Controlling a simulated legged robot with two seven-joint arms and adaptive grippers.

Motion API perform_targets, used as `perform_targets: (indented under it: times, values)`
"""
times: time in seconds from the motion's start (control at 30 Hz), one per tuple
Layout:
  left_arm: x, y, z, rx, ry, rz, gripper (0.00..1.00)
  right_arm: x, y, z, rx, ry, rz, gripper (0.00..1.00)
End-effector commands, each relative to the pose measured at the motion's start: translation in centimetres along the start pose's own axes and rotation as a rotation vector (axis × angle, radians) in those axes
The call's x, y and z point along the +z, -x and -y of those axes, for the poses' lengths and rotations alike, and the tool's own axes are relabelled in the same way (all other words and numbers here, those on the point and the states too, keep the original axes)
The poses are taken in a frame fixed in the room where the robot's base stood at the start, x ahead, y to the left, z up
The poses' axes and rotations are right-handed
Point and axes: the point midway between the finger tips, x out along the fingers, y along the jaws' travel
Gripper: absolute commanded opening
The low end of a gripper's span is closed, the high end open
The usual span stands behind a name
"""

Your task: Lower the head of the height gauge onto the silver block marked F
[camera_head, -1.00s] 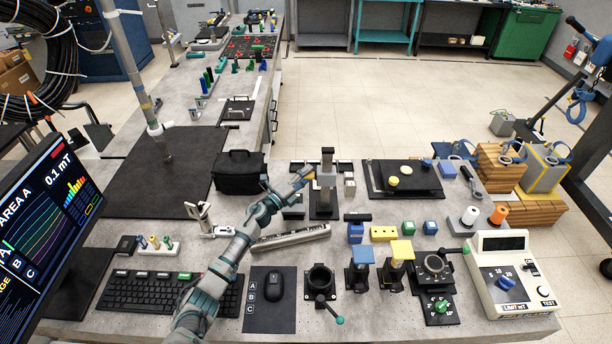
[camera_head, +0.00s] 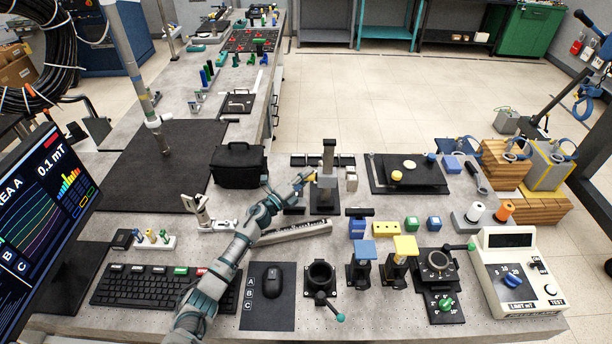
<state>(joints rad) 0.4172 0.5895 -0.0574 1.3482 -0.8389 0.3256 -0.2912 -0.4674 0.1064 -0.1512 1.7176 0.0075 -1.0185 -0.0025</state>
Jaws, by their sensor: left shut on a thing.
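The height gauge (camera_head: 328,158) stands upright on a dark base beyond the long grey bar. Its grey sliding head (camera_head: 326,181) sits on the column. My left gripper (camera_head: 307,177), with yellow fingertips, reaches in from the left and is shut on the left side of the gauge, at about the head's height. A small pale silver block (camera_head: 351,184) stands just right of the gauge; I cannot read a letter on it. What lies directly under the head is partly hidden and too small to tell. My right gripper is not in view.
A long grey bar (camera_head: 290,232) lies in front of the gauge. A black bag (camera_head: 239,166) stands behind left. A black plate (camera_head: 425,182) with round pieces lies to the right. Blue and yellow blocks (camera_head: 386,228) and black fixtures (camera_head: 319,276) fill the front right.

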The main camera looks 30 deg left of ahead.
Motion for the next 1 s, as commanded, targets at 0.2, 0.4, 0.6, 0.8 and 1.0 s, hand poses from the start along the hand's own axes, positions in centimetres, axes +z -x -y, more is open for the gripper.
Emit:
perform_targets:
  times: [0.2, 0.4, 0.6, 0.8, 1.0]
  values:
    - [-0.8, 0.0, -0.6, 0.007, 0.003, -0.014, 0.0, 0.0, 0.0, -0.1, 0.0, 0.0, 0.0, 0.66]
    - [-0.7, 0.1, -0.6, 0.008, 0.003, -0.011, 0.53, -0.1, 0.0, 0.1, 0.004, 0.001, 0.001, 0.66]
    - [-0.3, 0.1, -0.5, 0.005, 0.004, -0.007, 0.53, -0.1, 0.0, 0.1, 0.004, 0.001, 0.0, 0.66]
    - [-0.2, 1.9, -0.7, 0.008, 0.004, -0.006, 0.53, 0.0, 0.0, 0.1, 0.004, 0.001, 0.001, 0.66]
    - [-0.4, 5.4, -0.7, 0.009, 0.004, -0.009, 0.53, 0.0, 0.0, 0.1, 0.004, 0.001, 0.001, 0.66]
